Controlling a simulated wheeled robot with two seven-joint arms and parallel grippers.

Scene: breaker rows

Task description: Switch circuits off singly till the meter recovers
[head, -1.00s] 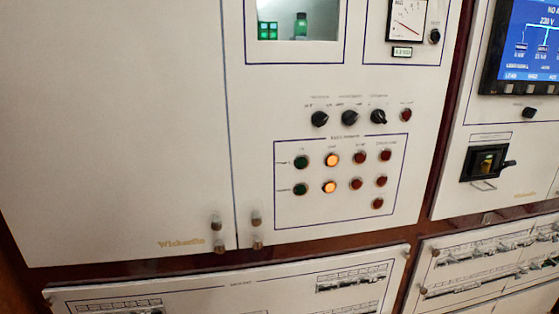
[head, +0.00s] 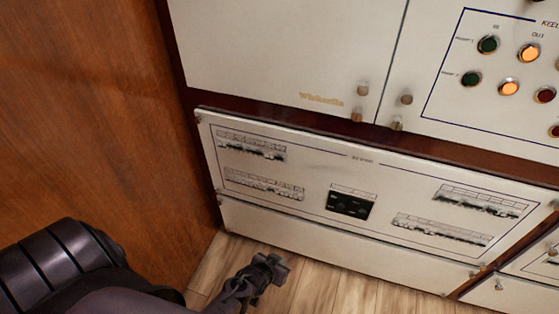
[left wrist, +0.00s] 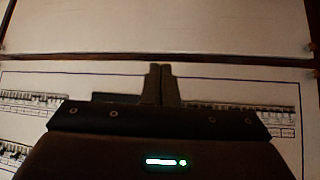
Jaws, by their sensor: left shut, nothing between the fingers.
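A pale lower panel holds the breaker rows. In the head view, an upper left row (head: 250,147), a lower left row (head: 264,185), an upper right row (head: 482,201) and a lower right row (head: 441,230) show. Single switch positions are too small to tell. My left gripper (head: 272,265) is low in front of the panel, below the rows, and apart from them. In the left wrist view its fingers (left wrist: 161,84) are shut with nothing between them, and rows show on both sides. My right gripper is out of view.
Above are a cabinet door (head: 290,50) and a panel with lit orange lamps (head: 528,54). A wooden wall (head: 85,110) closes the left side. Wooden floor (head: 330,285) lies below.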

